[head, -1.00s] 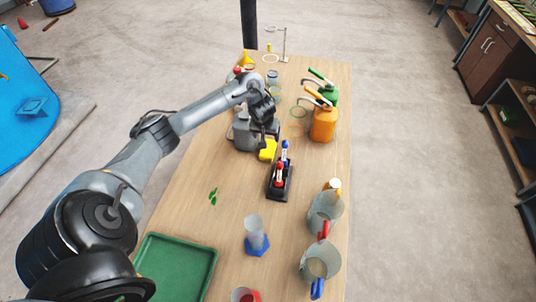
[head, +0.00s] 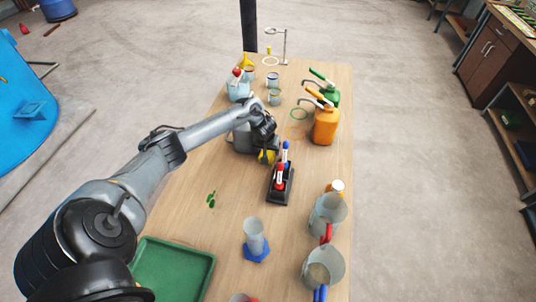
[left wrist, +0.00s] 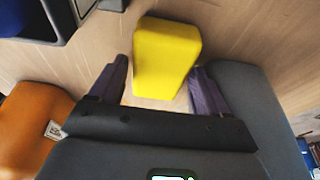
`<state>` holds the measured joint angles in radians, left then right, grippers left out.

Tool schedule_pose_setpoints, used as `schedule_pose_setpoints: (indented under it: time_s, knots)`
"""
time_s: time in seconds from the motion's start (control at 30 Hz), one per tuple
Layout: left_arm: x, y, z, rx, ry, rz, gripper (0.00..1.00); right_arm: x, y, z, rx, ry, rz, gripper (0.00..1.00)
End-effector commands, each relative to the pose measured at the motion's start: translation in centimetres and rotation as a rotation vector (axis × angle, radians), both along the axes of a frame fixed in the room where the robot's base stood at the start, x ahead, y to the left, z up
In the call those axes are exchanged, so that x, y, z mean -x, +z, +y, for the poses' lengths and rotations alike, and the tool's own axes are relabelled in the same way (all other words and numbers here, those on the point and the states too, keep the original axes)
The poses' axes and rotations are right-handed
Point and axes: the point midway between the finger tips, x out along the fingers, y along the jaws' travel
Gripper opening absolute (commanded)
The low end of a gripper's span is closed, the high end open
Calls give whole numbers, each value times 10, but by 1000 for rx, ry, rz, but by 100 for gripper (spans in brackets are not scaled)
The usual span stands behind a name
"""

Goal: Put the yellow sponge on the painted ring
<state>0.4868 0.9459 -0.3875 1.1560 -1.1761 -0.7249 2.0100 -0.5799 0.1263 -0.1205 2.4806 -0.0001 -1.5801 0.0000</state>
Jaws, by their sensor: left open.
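The yellow sponge (head: 265,158) lies on the wooden table beside the grey can, partly hidden by my left gripper (head: 268,152) in the head view. In the left wrist view the sponge (left wrist: 166,58) is a plain yellow block. The open fingers of the left gripper (left wrist: 160,72) are on either side of its near part, with small gaps showing. A pale yellow ring (head: 270,61) is at the far end. My right gripper is not in view.
A black holder (head: 280,190) with red and blue markers stands close in front of the sponge. The grey can (head: 241,139) is close on the left. The table's left middle is mostly clear.

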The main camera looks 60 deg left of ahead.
Motion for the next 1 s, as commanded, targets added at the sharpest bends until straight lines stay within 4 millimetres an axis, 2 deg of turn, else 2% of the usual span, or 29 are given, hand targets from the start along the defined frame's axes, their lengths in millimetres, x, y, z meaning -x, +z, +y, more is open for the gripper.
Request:
schedule_pose_setpoints:
  time_s: [1.0]
  knots:
    - [-1,-7,0,1,-1,0,77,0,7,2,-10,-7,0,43]
